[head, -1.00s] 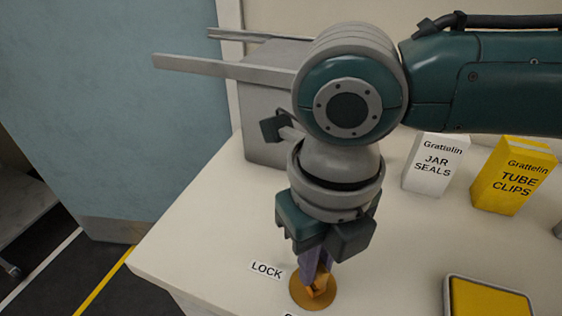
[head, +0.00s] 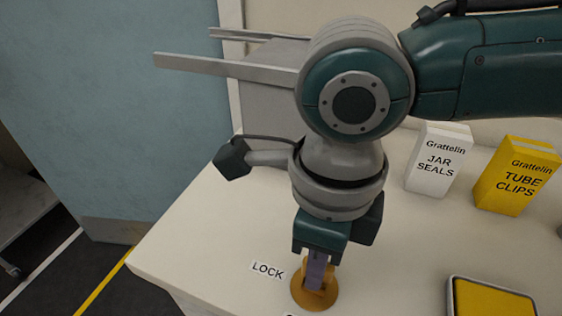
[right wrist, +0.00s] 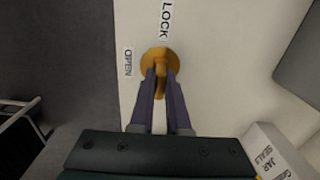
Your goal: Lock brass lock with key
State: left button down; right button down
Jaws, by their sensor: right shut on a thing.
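The brass lock (head: 328,299) is a round orange-gold disc on the cream bench top near its front left edge. It also shows in the right wrist view (right wrist: 173,55). The key (right wrist: 160,88) is the same orange-gold and stands at the lock's middle. My right gripper (head: 316,284) points down over the lock, its purple-grey fingers shut on the key; in the right wrist view the fingers (right wrist: 161,84) flank it. How deep the key sits is hidden. My left gripper is out of view.
A LOCK label (head: 267,270) lies beside the disc; an OPEN label (right wrist: 127,62) shows in the right wrist view. A white JAR SEALS box (head: 438,160), a yellow TUBE CLIPS box (head: 515,178) and a yellow-topped tray (head: 490,299) stand to the right. A grey box (head: 260,100) stands behind my arm.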

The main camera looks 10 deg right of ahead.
jog(key=shift+s, duration=0.1)
jog(key=c, duration=0.8)
grip_release()
